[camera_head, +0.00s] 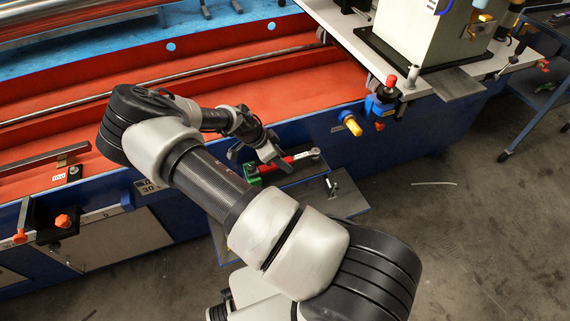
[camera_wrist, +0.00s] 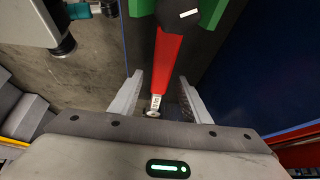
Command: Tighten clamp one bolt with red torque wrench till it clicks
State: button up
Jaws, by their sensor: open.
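The red torque wrench (camera_head: 298,158) lies on a dark shelf on the front of the blue machine bed, its silver head to the right and a green holder (camera_head: 252,175) at its left end. In the wrist view its red body (camera_wrist: 168,58) runs between the fingers, partly covered by a black round part. My gripper (camera_head: 262,153) is open above the wrench. The wrist view shows its fingers (camera_wrist: 158,88) spread on either side, not closed on it. The wrench's lower end is partly hidden by my gripper. I cannot tell which fitting is clamp one; no bolt is clear.
Black brackets with orange knobs (camera_head: 63,221) are at the left. Grey floor (camera_head: 440,220) lies open at the right.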

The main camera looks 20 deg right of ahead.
jog(key=shift+x, duration=0.8)
jog(key=shift+c, duration=0.3)
grip_shut()
jog(key=shift+r, duration=0.1)
notch_tip(320, 180, up, 10)
jog(key=shift+p, duration=1.05)
